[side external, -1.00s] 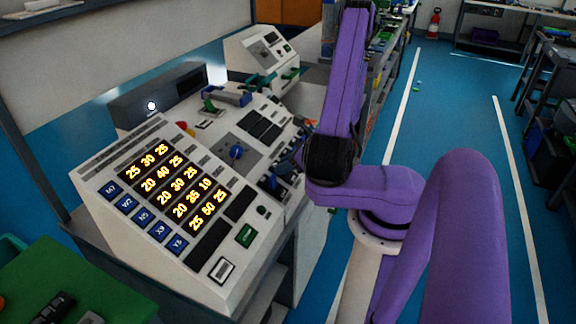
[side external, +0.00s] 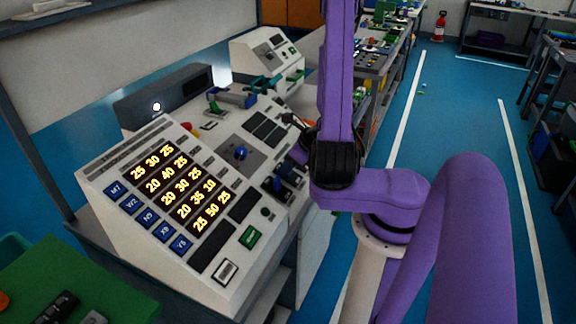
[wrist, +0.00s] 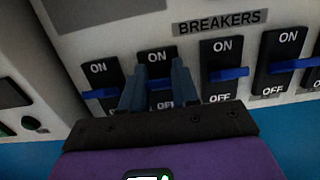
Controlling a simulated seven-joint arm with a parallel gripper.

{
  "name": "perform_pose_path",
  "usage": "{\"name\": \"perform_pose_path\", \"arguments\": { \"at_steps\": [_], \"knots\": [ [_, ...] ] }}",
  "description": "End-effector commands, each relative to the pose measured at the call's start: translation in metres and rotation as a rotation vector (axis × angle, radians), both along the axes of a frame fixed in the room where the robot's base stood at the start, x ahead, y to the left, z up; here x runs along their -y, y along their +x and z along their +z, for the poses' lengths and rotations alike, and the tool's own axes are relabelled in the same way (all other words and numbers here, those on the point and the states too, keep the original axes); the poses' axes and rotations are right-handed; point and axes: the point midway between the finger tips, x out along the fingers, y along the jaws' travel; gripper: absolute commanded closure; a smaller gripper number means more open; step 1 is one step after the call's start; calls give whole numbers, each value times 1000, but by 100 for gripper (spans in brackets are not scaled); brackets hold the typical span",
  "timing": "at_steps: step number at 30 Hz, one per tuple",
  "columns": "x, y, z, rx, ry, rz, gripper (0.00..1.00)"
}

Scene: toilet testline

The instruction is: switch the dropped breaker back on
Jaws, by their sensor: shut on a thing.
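In the wrist view, a row of black breakers with blue levers runs under a "BREAKERS" label (wrist: 220,22). My gripper (wrist: 158,84) has its two blue-grey fingers at the second visible breaker (wrist: 155,57), shut on its blue lever (wrist: 160,84). The fingers partly cover this breaker and its OFF mark. The left breaker's lever (wrist: 100,93) sits below its ON mark. The third lever (wrist: 229,73) and fourth lever (wrist: 294,65) lie between ON and OFF. I cannot tell clearly which breaker is dropped. In the side external view, my arm hides most of the gripper.
The sloped console (side external: 130,212) has lit yellow number displays (side external: 181,187), blue label tiles and a blue knob (side external: 240,153). A green-topped table (side external: 100,285) stands at the front left. The blue floor aisle (side external: 465,120) at right is open.

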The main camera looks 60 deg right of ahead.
Motion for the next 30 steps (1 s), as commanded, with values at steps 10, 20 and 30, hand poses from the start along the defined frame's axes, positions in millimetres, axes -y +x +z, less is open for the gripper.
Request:
{"name": "perform_pose_path", "arguments": {
  "at_steps": [10,20,30],
  "knots": [
    [0,0,0,-1,-1,1,45],
    [1,-5,10,4,-2,0,45],
    [1,-24,39,4,-4,1,45]
  ]
}}
